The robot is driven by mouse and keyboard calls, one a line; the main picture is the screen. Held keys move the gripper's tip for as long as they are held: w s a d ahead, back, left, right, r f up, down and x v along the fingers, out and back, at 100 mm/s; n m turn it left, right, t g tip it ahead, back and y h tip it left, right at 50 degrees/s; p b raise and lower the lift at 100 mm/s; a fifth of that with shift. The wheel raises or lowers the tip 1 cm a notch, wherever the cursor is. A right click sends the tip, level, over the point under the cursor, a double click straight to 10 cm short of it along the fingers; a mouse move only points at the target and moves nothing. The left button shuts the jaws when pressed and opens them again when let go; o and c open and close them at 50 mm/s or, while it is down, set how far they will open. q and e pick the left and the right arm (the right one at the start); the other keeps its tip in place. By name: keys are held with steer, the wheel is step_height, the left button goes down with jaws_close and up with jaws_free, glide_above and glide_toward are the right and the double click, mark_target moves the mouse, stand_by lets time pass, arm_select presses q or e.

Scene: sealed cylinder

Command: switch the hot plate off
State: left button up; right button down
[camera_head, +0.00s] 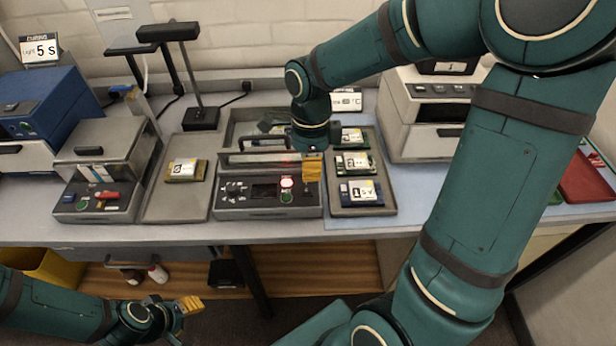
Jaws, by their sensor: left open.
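A grey bench unit (230,209) with a sloped front panel stands at the middle of the table; I take it for the hot plate but cannot be sure. A faint red glow shows above the panel. My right gripper (312,170) points down at the unit's right end, its yellow fingertips close to the panel's right edge; whether they touch is unclear and their gap is hidden. My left gripper (184,308) is open and empty, low in front of the table.
Trays with labelled blocks stand left (182,190) and right (361,190) of the unit. A lidded grey device (100,175) and a blue box (45,110) are at the left. A black lamp stand (200,118) stands behind. My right arm covers much of the right side.

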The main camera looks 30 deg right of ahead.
steer(key=r, duration=0.5)
steer(key=shift+s+a+r+p, duration=0.1)
steer(key=shift+s+p, duration=0.2)
steer(key=shift+s, duration=0.05)
